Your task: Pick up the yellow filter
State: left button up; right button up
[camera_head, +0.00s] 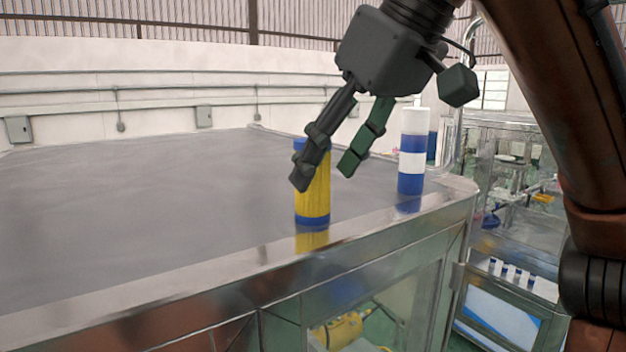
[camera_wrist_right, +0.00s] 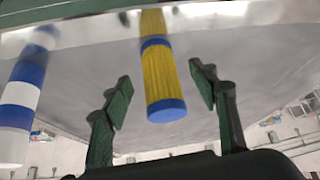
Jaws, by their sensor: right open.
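The yellow filter (camera_head: 314,199) has blue end caps and stands upright on the grey metal table (camera_head: 130,210) near its front edge. My right gripper (camera_head: 324,180) is open, and in the head view one finger overlaps the filter's upper left part. In the right wrist view the filter (camera_wrist_right: 162,82) shows between the two spread fingers of my right gripper (camera_wrist_right: 163,92), with its blue cap toward the camera. No finger visibly closes on it. My left gripper is not in view.
A blue and white striped cylinder (camera_head: 412,160) stands upright to the right of the filter, near the table's right corner; it also shows in the right wrist view (camera_wrist_right: 22,95). The table's left side is clear. A glass-walled machine (camera_head: 510,200) stands at the right.

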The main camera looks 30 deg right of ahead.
aim_at(312, 186)
jog(key=x, duration=0.4)
jog(key=shift+w+r, duration=0.15)
jog(key=shift+w, duration=0.3)
jog(key=shift+w+f, duration=0.2)
jog(key=shift+f, duration=0.3)
jog(key=shift+a, duration=0.1)
jog(key=shift+c, duration=0.2)
jog(key=c, duration=1.2)
jog(key=shift+c, duration=0.2)
jog(key=shift+r, duration=0.15)
